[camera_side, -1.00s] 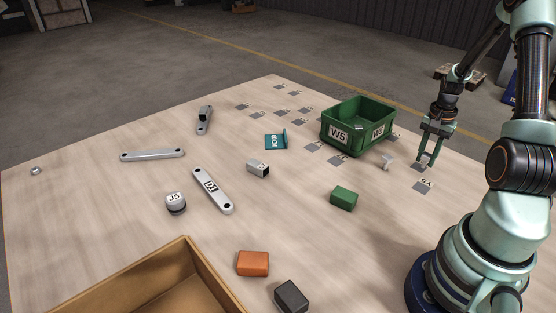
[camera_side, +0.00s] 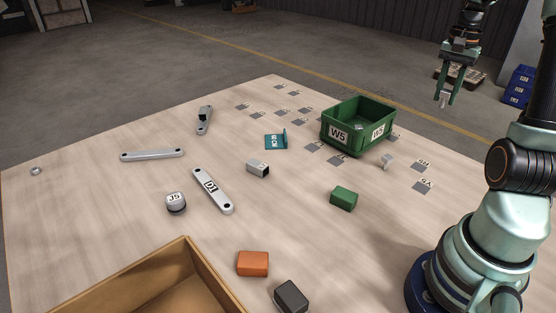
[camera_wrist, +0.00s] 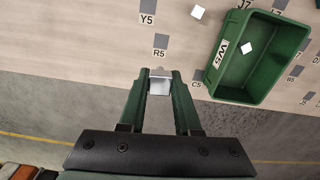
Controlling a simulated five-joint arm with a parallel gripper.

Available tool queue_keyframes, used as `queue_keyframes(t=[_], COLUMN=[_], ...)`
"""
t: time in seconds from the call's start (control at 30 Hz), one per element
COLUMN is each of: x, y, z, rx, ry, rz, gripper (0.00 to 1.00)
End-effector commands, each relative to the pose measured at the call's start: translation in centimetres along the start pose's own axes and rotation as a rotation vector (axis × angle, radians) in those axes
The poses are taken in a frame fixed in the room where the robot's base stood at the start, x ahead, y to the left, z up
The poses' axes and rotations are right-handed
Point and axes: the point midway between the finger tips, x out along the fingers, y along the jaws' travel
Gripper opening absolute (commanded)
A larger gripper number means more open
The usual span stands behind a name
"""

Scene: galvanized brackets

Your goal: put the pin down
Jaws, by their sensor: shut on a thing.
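My gripper (camera_side: 446,100) is raised well above the right part of the table, shut on a small pale grey piece. This piece, which looks like the pin (camera_wrist: 160,85), sits between the fingertips in the wrist view. It also shows in the side view (camera_side: 443,101), hanging between the fingers and touching nothing below. Its full shape is partly hidden by the fingers.
A green crate (camera_side: 358,143) marked W5 stands left of my gripper; a small pale piece (camera_wrist: 246,48) shows inside it. Another small pale piece (camera_side: 387,161) lies beside the crate. Labelled grey squares (camera_side: 422,187) mark the table. A green block (camera_side: 343,198) lies nearer.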

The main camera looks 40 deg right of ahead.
Motion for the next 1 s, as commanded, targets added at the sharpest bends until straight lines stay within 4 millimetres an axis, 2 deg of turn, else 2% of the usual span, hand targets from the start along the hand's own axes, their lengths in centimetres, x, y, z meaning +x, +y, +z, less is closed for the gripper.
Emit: queue_keyframes(t=[0.3,0.5,0.8,1.0], x=[-1.5,-2.0,-2.0,-1.7], y=[-6.8,-11.6,-18.2,-21.0], z=[-2.7,-3.5,-2.9,-2.0], rx=[-0.197,-0.339,-0.55,-0.652], ry=[0.0,-0.001,-0.002,-0.002], rz=[0.0,0.0,0.001,0.001], gripper=[0.0,0.0,0.0,0.0])
